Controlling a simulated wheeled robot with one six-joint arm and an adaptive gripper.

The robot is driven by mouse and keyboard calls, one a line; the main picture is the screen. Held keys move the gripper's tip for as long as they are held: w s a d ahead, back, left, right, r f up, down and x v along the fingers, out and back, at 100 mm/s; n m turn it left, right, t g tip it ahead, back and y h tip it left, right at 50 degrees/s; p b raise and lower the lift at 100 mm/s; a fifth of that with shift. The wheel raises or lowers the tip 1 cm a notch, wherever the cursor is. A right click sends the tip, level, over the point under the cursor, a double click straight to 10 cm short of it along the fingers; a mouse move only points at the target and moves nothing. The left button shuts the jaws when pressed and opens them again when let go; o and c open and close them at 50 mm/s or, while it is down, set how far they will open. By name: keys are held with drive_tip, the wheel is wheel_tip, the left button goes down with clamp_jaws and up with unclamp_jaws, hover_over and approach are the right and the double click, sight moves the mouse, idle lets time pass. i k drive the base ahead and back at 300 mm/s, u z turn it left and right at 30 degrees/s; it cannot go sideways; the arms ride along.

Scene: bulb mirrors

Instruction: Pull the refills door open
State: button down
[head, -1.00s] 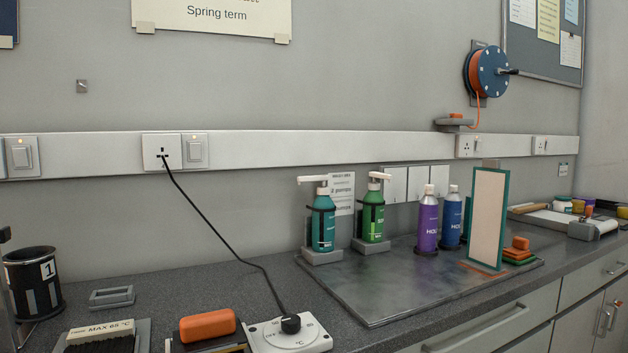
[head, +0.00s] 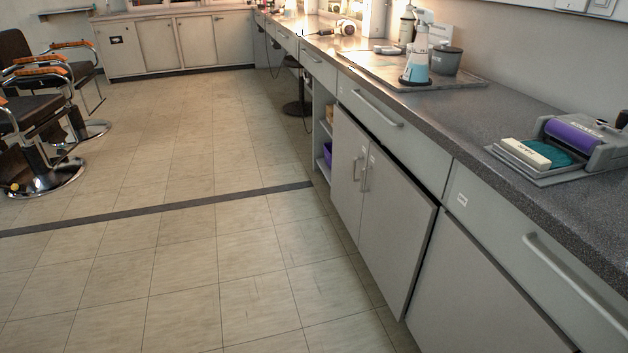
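A pair of grey cupboard doors stands under the counter in the head view, a left door (head: 347,166) and a right door (head: 396,223). Upright bar handles (head: 361,174) sit close together where the two doors meet. A small pale label shows near the top of the right door, too small to read. A dark line runs down that door's right edge; I cannot tell whether it stands ajar. Another grey front (head: 470,300) lies further right, under a labelled drawer (head: 480,215). I cannot tell which door is the refills door. My gripper is not in view.
The tiled floor (head: 190,270) in front of the cupboards is clear. Salon chairs (head: 40,130) stand at the left. Drawer handles (head: 378,108) project from the fronts. A spray bottle (head: 418,60) and a purple roller device (head: 575,140) stand on the counter (head: 470,115).

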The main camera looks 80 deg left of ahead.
sight(351, 143)
drive_tip(key=u, duration=2.65)
drive_tip(key=i, duration=1.9)
drive_tip(key=u, duration=0.6)
